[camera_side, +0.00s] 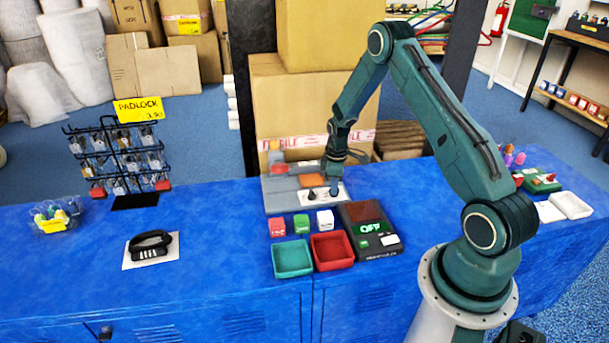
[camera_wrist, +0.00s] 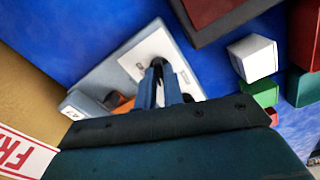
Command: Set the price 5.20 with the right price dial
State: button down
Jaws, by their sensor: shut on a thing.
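A grey machine (camera_side: 279,193) stands on the blue bench below my arm, with a white dial plate (camera_side: 322,200) on its front. A dark dial (camera_side: 311,194) shows on the left part of the plate. My gripper (camera_side: 334,187) points down at the right part of the plate, shut on the right price dial, which its fingers mostly hide. In the wrist view the blue fingers (camera_wrist: 161,88) stand close together over the white plate (camera_wrist: 150,52), around something dark. An orange part (camera_side: 312,181) lies behind the plate. I cannot read a set price.
Red, green and white blocks (camera_side: 301,224) stand in front of the machine. Nearer are a green tray (camera_side: 292,259) and a red tray (camera_side: 332,251). A dark device (camera_side: 369,229) with a green display is to the right. Large cartons (camera_side: 285,95) rise behind.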

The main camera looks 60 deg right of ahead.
jog(key=shift+m, duration=0.8)
jog(key=c, duration=1.5)
grip_release()
jog(key=shift+r, duration=0.1)
notch_tip(320, 180, up, 14)
jog(key=shift+f, duration=0.15)
